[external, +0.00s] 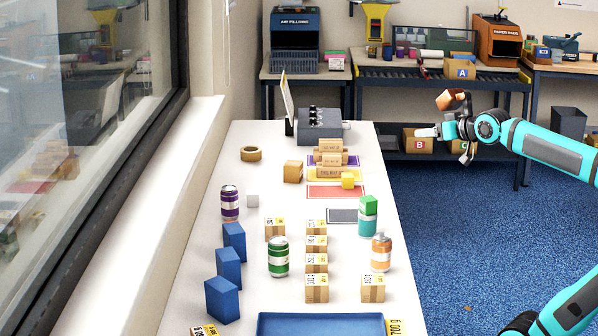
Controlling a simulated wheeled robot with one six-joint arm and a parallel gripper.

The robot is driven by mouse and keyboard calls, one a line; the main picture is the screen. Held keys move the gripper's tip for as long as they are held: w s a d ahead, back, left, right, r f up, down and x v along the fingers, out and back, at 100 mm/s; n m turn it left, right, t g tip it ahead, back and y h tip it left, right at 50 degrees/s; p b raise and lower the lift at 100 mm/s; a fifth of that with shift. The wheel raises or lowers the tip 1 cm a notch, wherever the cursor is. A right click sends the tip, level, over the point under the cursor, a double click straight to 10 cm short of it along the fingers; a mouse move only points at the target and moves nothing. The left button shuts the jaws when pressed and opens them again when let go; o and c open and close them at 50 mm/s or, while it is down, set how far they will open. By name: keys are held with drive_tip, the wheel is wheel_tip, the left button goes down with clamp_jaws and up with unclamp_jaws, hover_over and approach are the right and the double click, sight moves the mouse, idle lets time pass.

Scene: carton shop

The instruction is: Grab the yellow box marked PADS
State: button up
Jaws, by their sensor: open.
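A small yellow box (347,181) sits at the upper right edge of the red mat (325,193), in the middle of the white table. Any lettering on it is too small to read, so I cannot tell whether it is marked PADS. My gripper (436,116) is open, in the air off the table's right side, up and to the right of the yellow box and well apart from it. Nothing shows between its fingers.
Tan lettered blocks (331,172) stand just behind the yellow box. A green cube (370,204) tops a teal can in front. Cans, blue blocks (222,299) and labelled cartons (317,289) crowd the near table (210,230). A blue tray (320,325) lies at the front.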

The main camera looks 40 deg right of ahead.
drive_tip(key=w+d+m+g, duration=0.3)
drive_tip(key=w+g, duration=0.3)
drive_tip(key=w, duration=1.3)
drive_tip(key=m+g, duration=0.4)
drive_tip(key=g, duration=0.4)
hover_over(348, 176)
wheel_tip(348, 176, down, 10)
wheel_tip(348, 176, down, 17)
drive_tip(key=shift+w+d+r, duration=0.1)
drive_tip(key=c, duration=1.1)
drive_tip(key=shift+o, duration=0.2)
drive_tip(key=shift+r, duration=0.1)
